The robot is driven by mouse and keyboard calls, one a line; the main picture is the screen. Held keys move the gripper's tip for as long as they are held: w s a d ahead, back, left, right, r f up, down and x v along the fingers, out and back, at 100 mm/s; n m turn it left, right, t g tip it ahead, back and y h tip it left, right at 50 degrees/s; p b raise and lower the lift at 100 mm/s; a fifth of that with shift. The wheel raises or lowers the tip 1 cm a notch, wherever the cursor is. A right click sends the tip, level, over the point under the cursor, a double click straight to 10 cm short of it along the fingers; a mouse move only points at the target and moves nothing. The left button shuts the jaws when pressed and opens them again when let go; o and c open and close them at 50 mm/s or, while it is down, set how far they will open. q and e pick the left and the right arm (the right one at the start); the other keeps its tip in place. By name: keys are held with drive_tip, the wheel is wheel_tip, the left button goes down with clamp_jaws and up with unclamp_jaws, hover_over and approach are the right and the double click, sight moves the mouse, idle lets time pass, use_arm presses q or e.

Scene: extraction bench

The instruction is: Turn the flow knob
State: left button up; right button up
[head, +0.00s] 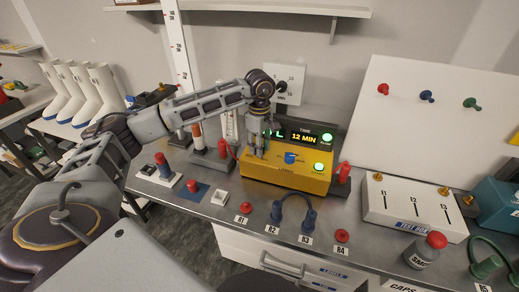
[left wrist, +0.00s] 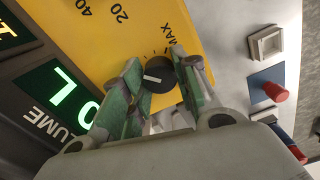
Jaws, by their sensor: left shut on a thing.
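The black knob (left wrist: 160,74) with a white pointer mark sits on the yellow panel of the control unit (head: 285,180). A dial scale with 20, 40 and MAX is printed near it. My left gripper (head: 259,152) reaches down to the left part of the yellow panel. In the left wrist view its green-padded fingers (left wrist: 158,88) are shut on the black knob, one on each side. The white mark points left in that view. The knob is hidden behind the gripper in the head view. I cannot read a flow label.
A blue knob (head: 291,157) and a lit green button (head: 319,167) share the panel. The time display (head: 303,137) reads 12 MIN. A red-topped post (head: 343,172) stands close on the right. Switches, including a red button (head: 194,186), lie to the left.

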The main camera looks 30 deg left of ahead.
use_arm(q)
drive_tip(key=shift+m+b, duration=0.3)
drive_tip(key=shift+m, duration=0.5)
drive_tip(key=o, duration=1)
drive_tip(key=shift+o, duration=0.2)
wheel_tip(320, 180, up, 12)
drive_tip(key=shift+r, duration=0.1)
idle(0.6)
